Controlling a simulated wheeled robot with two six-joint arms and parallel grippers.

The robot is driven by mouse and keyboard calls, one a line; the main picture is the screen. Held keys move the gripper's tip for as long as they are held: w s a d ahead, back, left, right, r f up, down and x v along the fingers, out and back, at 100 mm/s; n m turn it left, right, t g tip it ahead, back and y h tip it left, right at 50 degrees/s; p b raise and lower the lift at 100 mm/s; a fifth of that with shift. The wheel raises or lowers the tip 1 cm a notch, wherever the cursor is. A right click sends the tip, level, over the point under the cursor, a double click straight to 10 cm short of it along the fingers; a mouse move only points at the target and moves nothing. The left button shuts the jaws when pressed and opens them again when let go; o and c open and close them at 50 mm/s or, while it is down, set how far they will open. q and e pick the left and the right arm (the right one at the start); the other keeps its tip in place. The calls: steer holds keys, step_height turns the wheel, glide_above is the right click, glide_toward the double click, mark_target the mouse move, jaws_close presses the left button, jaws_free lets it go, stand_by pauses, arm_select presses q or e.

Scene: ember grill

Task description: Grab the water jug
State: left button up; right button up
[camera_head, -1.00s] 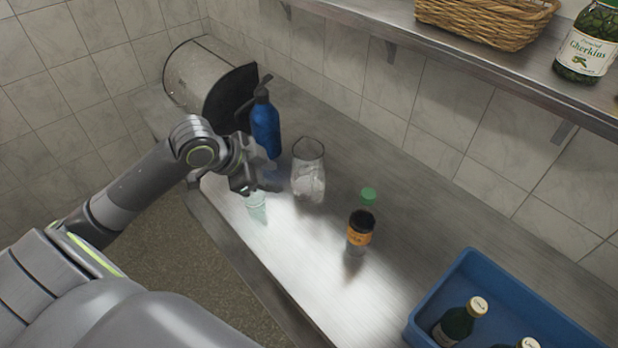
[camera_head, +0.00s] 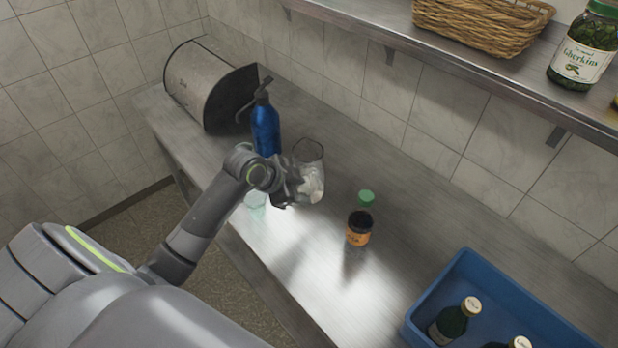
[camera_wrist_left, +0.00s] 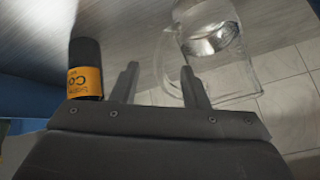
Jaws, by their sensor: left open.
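The water jug (camera_head: 312,172) is a clear glass vessel on the metal counter, seen through in the head view. My left gripper (camera_head: 292,192) is open right in front of it and hides part of its near side. In the left wrist view the jug (camera_wrist_left: 208,38) is at the upper right, with a clear curved edge that looks like a handle near the right finger. The open fingers (camera_wrist_left: 160,86) show nothing held between them. Whether they touch the jug I cannot tell. My right gripper is out of view.
A blue siphon bottle (camera_head: 265,128) stands behind the gripper. A small pale glass (camera_head: 254,200) is close to the arm. A bottle with an orange label (camera_head: 359,228) stands to the right, before a blue crate (camera_head: 440,279). A metal bin (camera_head: 200,80) is at the back left.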

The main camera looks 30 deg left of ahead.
mark_target(312, 192)
arm_select(q)
steer(key=p+x, duration=0.2)
steer(key=x, duration=0.3)
steer(key=shift+w+d, duration=0.1)
steer(key=shift+w, duration=0.05)
jaws_close()
steer(key=shift+f, duration=0.1)
stand_by(1.3)
